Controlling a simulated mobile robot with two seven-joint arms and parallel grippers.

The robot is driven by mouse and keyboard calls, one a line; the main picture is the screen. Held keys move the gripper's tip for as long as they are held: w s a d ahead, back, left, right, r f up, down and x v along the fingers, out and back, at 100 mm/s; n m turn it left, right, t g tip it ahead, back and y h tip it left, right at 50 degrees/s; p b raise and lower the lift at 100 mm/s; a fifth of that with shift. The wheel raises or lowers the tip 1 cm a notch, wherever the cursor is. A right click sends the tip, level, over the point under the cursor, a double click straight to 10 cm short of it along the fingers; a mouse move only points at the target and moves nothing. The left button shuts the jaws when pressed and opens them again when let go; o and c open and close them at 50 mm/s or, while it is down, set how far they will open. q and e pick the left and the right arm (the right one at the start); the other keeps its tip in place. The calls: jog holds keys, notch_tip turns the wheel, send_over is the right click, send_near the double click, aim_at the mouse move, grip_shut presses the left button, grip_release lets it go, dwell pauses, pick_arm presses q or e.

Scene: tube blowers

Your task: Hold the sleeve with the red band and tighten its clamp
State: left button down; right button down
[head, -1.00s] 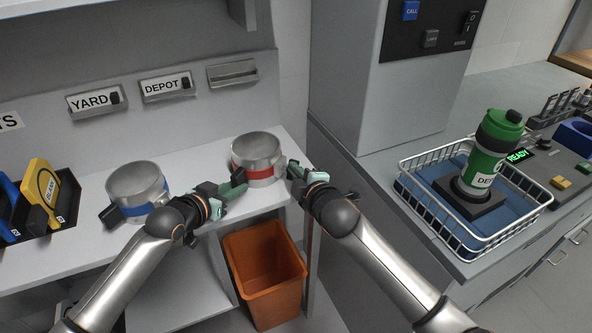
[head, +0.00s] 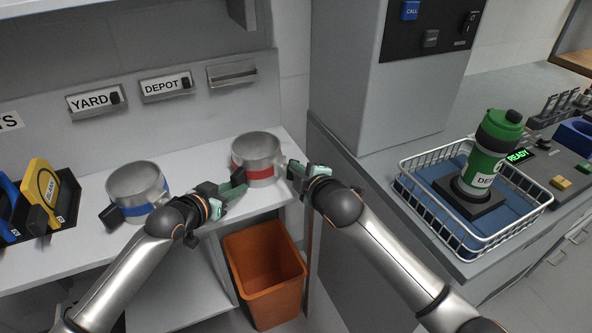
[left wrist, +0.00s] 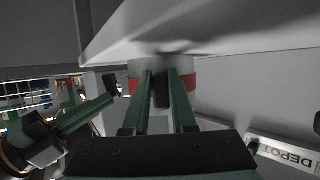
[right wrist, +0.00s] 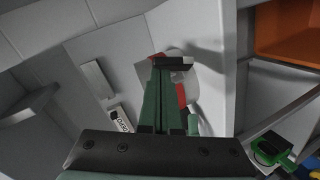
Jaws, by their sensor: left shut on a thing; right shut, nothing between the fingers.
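The sleeve with the red band (head: 262,173) is a short metal cylinder standing upright near the right end of the shelf. It also shows beyond the fingers in the left wrist view (left wrist: 186,82). My left gripper (head: 242,180) is shut on the sleeve's dark tab (left wrist: 161,94), at its front left. My right gripper (head: 289,169) is shut and empty at the sleeve's right side. In the right wrist view its fingertips are by a dark block (right wrist: 174,62) beside the sleeve, likely the clamp's; contact cannot be told. The rest of the clamp is hidden.
A blue-banded sleeve (head: 136,188) stands left on the shelf (head: 92,236). An orange bin (head: 265,275) is below the shelf.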

jog(key=shift+w+d+r+m+g, duration=0.15)
jog(key=shift+w+d+m+g, duration=0.1)
jog(key=shift+m+g, duration=0.25)
jog(key=shift+w+d+r+m+g+y, duration=0.15)
jog(key=shift+w+m+g, duration=0.1)
jog(key=shift+g, duration=0.35)
jog(key=shift+w+d+m+g+y, duration=0.15)
jog(key=shift+m+g, duration=0.1)
jog(key=shift+g, duration=0.35)
jog(key=shift+w+d+m+g+y, duration=0.15)
jog(key=shift+w+m+g+y, duration=0.2)
jog(key=shift+m+g, duration=0.35)
jog(key=shift+w+d+m+g+y, duration=0.15)
jog(key=shift+w+m+g+y, duration=0.25)
jog(key=shift+g, duration=0.6)
jog(key=shift+d, duration=0.1)
jog(key=shift+w+d, duration=0.15)
jog(key=shift+w, duration=0.25)
dwell(0.4)
